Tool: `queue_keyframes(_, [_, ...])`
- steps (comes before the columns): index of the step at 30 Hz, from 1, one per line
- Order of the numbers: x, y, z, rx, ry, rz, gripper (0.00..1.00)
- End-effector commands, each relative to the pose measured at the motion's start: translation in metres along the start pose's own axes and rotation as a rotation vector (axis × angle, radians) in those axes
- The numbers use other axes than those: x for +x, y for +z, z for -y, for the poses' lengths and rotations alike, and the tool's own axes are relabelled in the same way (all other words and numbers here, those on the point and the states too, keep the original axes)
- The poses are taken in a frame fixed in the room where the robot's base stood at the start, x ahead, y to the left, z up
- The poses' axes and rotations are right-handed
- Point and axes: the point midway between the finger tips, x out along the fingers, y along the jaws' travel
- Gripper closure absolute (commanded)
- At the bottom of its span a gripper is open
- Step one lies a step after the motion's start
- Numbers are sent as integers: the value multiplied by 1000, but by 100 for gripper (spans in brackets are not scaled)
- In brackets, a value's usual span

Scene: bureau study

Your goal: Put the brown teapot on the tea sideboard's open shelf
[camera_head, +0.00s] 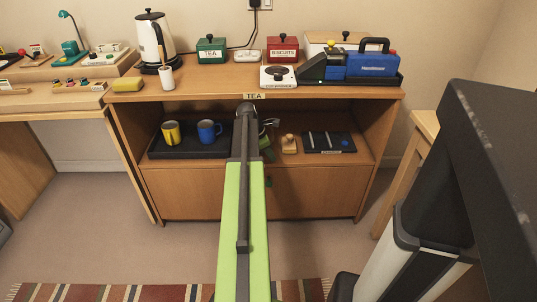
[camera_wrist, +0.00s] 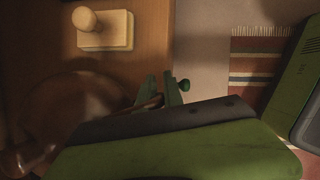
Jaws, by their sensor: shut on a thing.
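The brown teapot (camera_wrist: 72,112) shows in the wrist view as a dark, rounded, glossy body at the lower left, partly covered by my gripper. My gripper (camera_wrist: 158,93) is shut on the teapot at its handle side. In the head view my gripper (camera_head: 266,142) reaches into the open shelf (camera_head: 327,120) of the tea sideboard (camera_head: 190,185), and my arm hides the teapot. The teapot is over the shelf board; I cannot tell whether it touches it.
On the shelf, a dark tray (camera_head: 160,151) with yellow (camera_head: 171,133) and blue (camera_head: 208,131) mugs is left of my arm. A wooden block with a knob (camera_head: 289,144), also in the wrist view (camera_wrist: 105,30), and a dark flat box (camera_head: 330,142) are right.

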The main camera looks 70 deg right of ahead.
Motion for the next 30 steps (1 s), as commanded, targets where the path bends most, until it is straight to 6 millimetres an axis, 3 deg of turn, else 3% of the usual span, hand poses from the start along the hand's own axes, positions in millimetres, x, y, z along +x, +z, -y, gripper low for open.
queue_keyframes(5, [0,1,-5,0,1,0,100])
queue_keyframes(11, [5,8,-40,0,2,1,100])
queue_keyframes(13, [21,0,-33,0,1,0,100])
queue_keyframes(25, [22,-1,-32,-1,2,1,100])
queue_keyframes(26, [22,-1,-32,-2,1,0,86])
queue_keyframes(30, [21,-1,-32,-2,1,0,67])
